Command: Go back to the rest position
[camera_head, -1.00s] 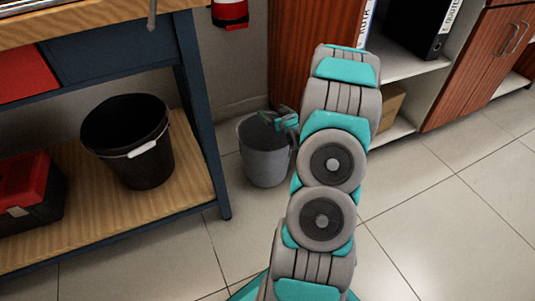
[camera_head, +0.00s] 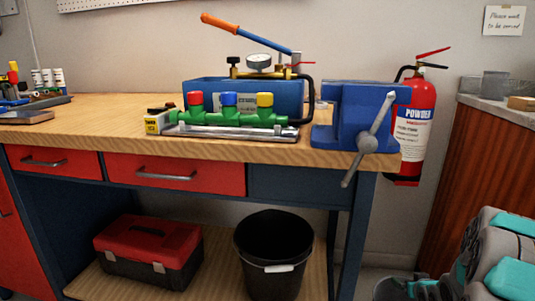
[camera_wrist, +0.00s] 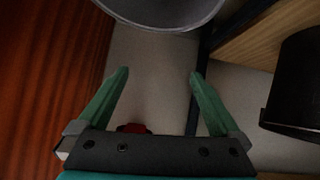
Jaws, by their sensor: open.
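My gripper (camera_wrist: 159,73) is open in the wrist view, its two green fingers spread with nothing between them. The grey bucket (camera_wrist: 165,22) shows at the top of that view, beyond the fingertips and apart from them. In the head view my arm is at the lower right corner, and the grey bucket (camera_head: 388,290) is only partly seen beside it at the bottom edge. The fingertips cannot be made out clearly in the head view.
A workbench (camera_head: 80,138) carries a blue vise (camera_head: 350,112), a blue pump tank (camera_head: 203,97) and a green valve manifold (camera_head: 245,119). On its lower shelf are a red toolbox (camera_head: 150,245) and a black bucket (camera_head: 270,255). A fire extinguisher (camera_head: 412,145) hangs to the right, beside a wooden cabinet (camera_head: 475,170).

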